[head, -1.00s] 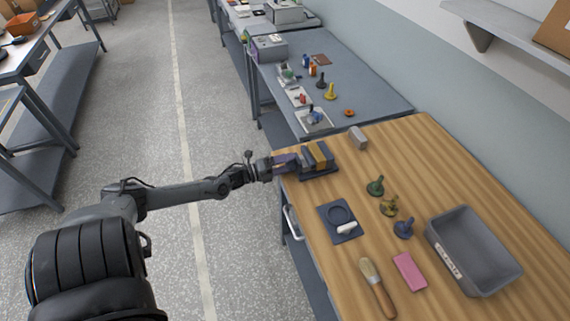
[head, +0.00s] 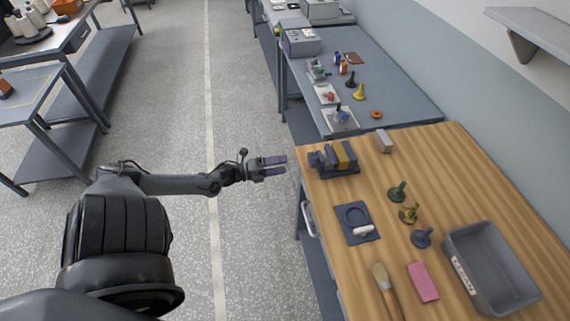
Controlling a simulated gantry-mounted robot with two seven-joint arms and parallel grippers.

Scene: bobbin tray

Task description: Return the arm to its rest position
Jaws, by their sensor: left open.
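My left gripper (head: 275,166) is in the head view, left of the wooden table's edge and over the floor. Its two purple-tipped fingers point right and stand apart with nothing between them. My left arm reaches in from the lower left, nearly level. My right gripper is not in view.
The wooden table (head: 465,185) carries a dark blue pad (head: 350,237), a brush (head: 384,285), a pink block (head: 423,282), a grey bin (head: 515,297), a grey block (head: 383,141) and green (head: 397,192), olive (head: 409,213) and blue (head: 422,238) stamp-like pieces. Open floor (head: 255,240) lies left.

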